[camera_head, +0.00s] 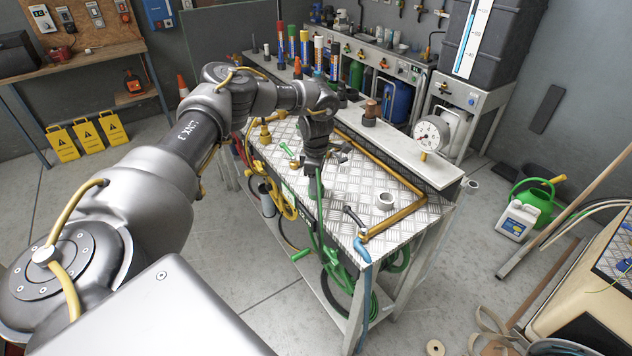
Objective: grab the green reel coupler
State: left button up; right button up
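My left arm reaches in from the left over the diamond-plate bench top (345,180). Its dark gripper (314,163) points down just above the plate; its fingers are too small and covered to tell whether they are open or shut. A green hose (321,205) rises from below the front edge to right beneath the gripper. The green reel's coupler is not clearly seen; the gripper may hide it. A small green-handled fitting (287,150) lies left of the gripper. Green hose coils (340,280) hang under the bench. My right gripper is not in view.
A yellow hose (287,205) hangs at the front left edge. A brass pipe (400,217) borders the right side. A white ring (385,201) and a dark-handled valve (355,220) lie right of the gripper. A blue hose (364,290) hangs at the front corner.

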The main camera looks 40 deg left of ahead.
pick_arm(q)
jog(key=shift+c, duration=0.2)
jog(key=c, duration=1.1)
jog(key=shift+r, duration=0.1)
